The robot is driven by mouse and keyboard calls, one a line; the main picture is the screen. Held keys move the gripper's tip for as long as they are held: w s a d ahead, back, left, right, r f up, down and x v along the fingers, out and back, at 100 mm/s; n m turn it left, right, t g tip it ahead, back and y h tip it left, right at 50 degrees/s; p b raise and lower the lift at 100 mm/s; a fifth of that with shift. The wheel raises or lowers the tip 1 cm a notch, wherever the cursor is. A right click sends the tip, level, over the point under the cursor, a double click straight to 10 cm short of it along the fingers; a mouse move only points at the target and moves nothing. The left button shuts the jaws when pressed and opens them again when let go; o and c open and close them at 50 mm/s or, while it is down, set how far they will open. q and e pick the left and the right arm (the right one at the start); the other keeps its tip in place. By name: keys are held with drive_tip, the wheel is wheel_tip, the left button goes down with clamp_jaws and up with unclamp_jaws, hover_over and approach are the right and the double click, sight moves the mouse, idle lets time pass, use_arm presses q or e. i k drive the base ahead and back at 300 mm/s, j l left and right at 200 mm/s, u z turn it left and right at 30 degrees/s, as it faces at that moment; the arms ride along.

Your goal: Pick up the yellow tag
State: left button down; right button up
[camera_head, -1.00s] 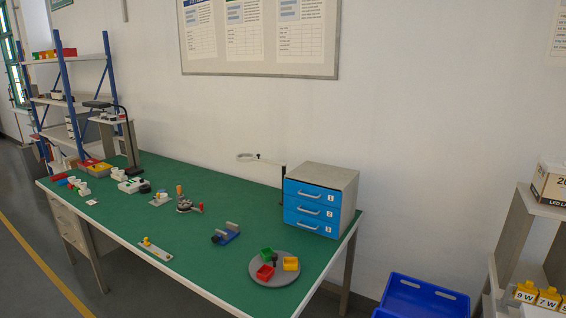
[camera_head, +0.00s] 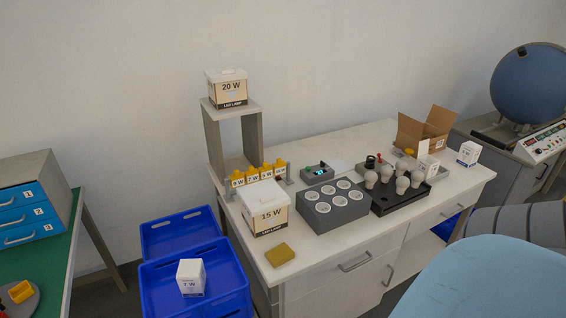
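Several yellow tags (camera_head: 253,174) hang side by side on a small grey rack (camera_head: 289,175) at the left back of the white workbench. They carry printed watt labels, of which 9 W and 7 W are the clearest. The lower part of the rack is partly hidden behind the 15 W box (camera_head: 265,212). Neither of my grippers is in view.
A grey six-hole block (camera_head: 333,211), a black tray of bulbs (camera_head: 397,197), a yellow block (camera_head: 279,254) and a meter (camera_head: 317,174) occupy the white bench (camera_head: 340,250). Blue crates (camera_head: 185,265) stand left of it. A light blue rounded surface (camera_head: 480,280) fills the lower right.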

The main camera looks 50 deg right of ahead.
sight(252, 176)
drive_tip(key=z, duration=1.3)
